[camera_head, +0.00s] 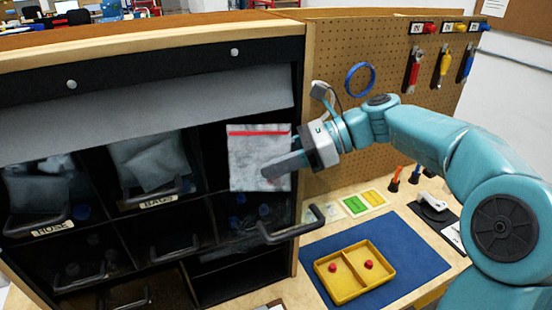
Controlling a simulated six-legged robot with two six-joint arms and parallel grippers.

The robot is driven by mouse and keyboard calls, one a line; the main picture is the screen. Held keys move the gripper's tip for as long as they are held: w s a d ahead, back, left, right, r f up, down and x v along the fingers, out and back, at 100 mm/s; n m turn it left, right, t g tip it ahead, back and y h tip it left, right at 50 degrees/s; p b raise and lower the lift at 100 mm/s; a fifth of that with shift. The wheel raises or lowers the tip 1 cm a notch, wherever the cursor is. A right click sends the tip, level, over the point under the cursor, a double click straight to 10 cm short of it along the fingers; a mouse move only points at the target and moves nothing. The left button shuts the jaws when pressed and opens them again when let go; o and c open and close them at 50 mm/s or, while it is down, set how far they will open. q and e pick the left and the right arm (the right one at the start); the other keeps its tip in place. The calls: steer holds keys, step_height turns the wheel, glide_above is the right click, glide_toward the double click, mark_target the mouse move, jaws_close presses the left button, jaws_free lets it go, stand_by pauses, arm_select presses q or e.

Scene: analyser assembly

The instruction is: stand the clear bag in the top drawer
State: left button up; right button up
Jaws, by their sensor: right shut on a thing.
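The clear bag (256,150), with a red strip along its top edge, hangs upright in my right gripper (284,166). The gripper comes from the right and is shut on the bag's right side, covering part of it. The bag is in front of the cabinet's right column, above a see-through drawer (238,236) with a grey handle (292,226). That drawer seems to stick out and holds some small blue items. I cannot tell whether the bag's lower edge is inside it. My left gripper is not in view.
Other see-through drawers, with labels HOSE (53,228) and another (158,201), hold pale bags. A yellow two-part tray (354,288) with red pieces lies on a blue mat (405,262). A pegboard (330,50) with tools stands behind my right arm.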

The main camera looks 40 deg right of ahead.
steer(key=shift+f, duration=0.6)
steer(key=shift+s, duration=0.1)
steer(key=o, duration=1.1)
steer(key=shift+c, duration=0.2)
steer(key=shift+f, duration=0.1)
steer(key=shift+r, duration=0.4)
steer(key=v, duration=1.2)
steer(key=shift+r, duration=0.4)
